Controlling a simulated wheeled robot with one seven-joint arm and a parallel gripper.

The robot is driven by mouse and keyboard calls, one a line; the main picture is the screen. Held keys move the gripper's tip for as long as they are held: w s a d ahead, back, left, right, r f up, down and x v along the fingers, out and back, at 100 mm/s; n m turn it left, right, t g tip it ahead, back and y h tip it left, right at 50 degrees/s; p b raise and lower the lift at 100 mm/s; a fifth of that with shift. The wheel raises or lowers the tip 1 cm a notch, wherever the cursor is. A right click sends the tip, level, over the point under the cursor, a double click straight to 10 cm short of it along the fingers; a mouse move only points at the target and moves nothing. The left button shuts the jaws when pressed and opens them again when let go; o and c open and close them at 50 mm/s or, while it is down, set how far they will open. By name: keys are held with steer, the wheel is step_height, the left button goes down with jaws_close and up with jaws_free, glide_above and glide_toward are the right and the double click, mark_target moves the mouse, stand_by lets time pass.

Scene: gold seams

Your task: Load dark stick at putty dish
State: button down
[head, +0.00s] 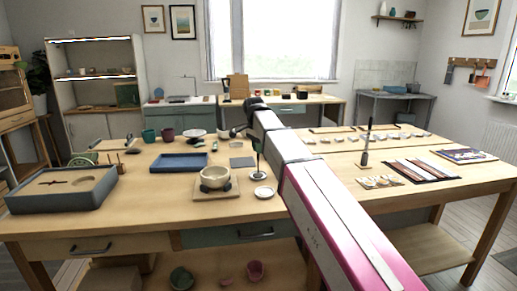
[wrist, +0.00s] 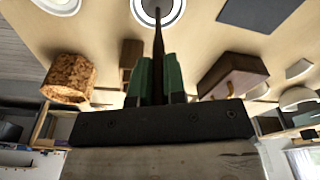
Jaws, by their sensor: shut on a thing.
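My gripper (wrist: 158,80) has green fingers shut on the dark stick (wrist: 158,45). The stick runs out from between the fingers towards a white round dish with a dark filling (wrist: 158,10), probably the putty dish, at the top edge of the wrist view. Whether the tip touches the filling I cannot tell. In the head view my gripper (head: 257,144) is over the middle of the near table, beside the bowl. The stick's tip is too small to make out there.
A cream bowl (head: 214,177) stands on a wooden board left of my gripper. A blue tray (head: 180,162) and a grey box tray (head: 62,190) lie further left. A cork cylinder (wrist: 68,78) and a brown block (wrist: 232,75) flank the gripper in the wrist view.

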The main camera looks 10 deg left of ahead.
steer(key=shift+f, duration=0.6)
stand_by(1.4)
steer(key=shift+r, duration=0.1)
steer(key=shift+r, duration=3.5)
